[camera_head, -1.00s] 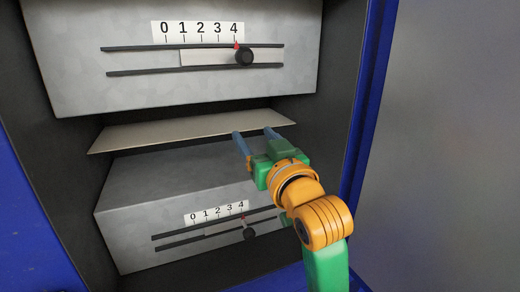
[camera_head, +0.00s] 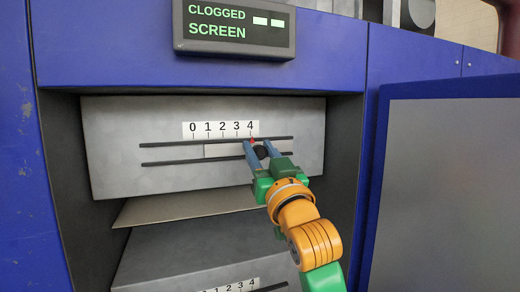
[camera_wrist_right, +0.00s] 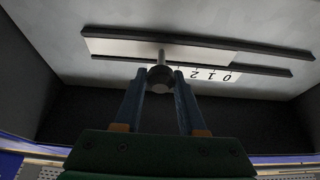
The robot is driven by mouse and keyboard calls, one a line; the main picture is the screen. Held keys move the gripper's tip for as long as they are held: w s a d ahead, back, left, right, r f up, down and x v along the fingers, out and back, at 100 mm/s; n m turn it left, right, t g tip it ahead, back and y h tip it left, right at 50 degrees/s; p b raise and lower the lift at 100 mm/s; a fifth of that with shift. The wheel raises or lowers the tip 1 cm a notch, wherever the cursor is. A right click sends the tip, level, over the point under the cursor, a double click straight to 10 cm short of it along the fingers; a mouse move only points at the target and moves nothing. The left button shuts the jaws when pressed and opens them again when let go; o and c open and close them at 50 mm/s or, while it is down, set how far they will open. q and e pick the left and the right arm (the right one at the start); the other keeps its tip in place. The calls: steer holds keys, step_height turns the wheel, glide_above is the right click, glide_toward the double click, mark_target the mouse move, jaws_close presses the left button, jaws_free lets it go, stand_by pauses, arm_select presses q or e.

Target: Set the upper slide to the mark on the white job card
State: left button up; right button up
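The upper slide (camera_head: 224,151) is a pale strip between two dark rails on the upper grey box, below a white scale marked 0 to 4 (camera_head: 221,130). Its red pointer (camera_head: 252,140) is at 4. Its round black knob (camera_head: 262,152) also shows in the right wrist view (camera_wrist_right: 160,79). My right gripper (camera_head: 259,147) has its blue fingers on either side of the knob, which sits at the fingertips. The fingers look open, with narrow gaps beside the knob; contact is hard to judge. I see no white job card. My left gripper is out of view.
A lower grey box with a similar scale (camera_head: 232,287) is partly cut off below a tan shelf plate (camera_head: 190,208). Blue cabinet walls frame the recess. A display (camera_head: 235,28) above reads "CLOGGED SCREEN". A large grey door panel (camera_head: 450,190) stands at the right.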

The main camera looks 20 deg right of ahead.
jaws_close()
stand_by(1.1)
